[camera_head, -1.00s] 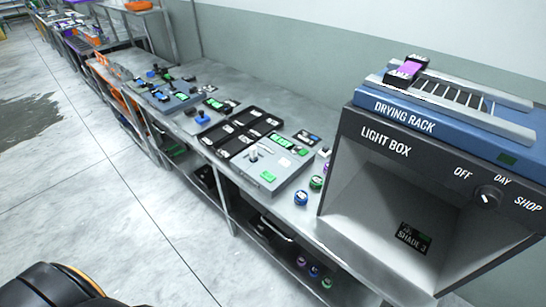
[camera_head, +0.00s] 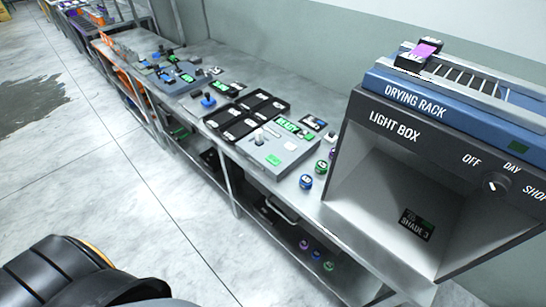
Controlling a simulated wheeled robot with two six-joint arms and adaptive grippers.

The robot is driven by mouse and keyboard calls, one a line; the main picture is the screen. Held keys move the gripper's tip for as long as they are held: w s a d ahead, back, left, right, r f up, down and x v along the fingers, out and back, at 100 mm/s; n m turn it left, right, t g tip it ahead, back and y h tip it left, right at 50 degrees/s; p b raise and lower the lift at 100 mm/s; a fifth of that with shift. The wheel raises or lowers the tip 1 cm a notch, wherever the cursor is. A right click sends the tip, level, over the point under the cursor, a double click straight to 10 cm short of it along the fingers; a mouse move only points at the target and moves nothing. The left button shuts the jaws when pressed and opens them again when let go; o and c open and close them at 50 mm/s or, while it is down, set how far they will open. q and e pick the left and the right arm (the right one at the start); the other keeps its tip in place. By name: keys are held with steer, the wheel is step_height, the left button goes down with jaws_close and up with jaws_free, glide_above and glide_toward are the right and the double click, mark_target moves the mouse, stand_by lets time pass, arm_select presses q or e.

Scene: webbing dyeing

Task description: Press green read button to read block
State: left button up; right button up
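A grey reader box (camera_head: 284,150) sits on the long metal bench, left of the light box. It has a green button (camera_head: 274,160) near its front edge and a lit green display (camera_head: 288,126) that seems to say READY. A small pale upright piece (camera_head: 259,137) stands at the box's left side; I cannot tell whether it is a block or a lever. Neither of my grippers is in view.
A light box (camera_head: 395,137) with a drying rack (camera_head: 415,103) on top stands at the right. A black compartment tray (camera_head: 246,117) lies left of the reader. Small round pots (camera_head: 306,181) stand by the bench's front edge. The floor in front is clear.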

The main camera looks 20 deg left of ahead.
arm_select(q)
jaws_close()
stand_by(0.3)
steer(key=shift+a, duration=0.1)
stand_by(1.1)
